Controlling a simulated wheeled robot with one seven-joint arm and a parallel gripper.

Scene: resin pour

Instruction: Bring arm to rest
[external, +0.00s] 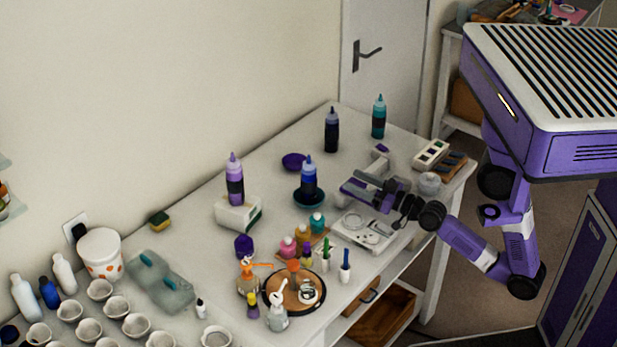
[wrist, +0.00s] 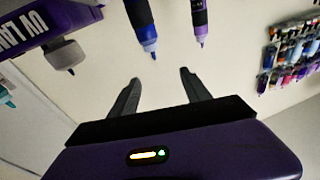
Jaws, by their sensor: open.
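My gripper (external: 362,187) is over the right part of the white table (external: 285,165), close to its front edge. My purple and black arm comes in from the right. In the wrist view my gripper (wrist: 160,88) has its two dark fingers apart with nothing between them. A blue-tipped bottle (wrist: 142,25) and a purple bottle (wrist: 199,22) show beyond the fingers in that view.
A white tray (external: 364,232) lies below and in front of my gripper. Small bottles and cups crowd the front left.

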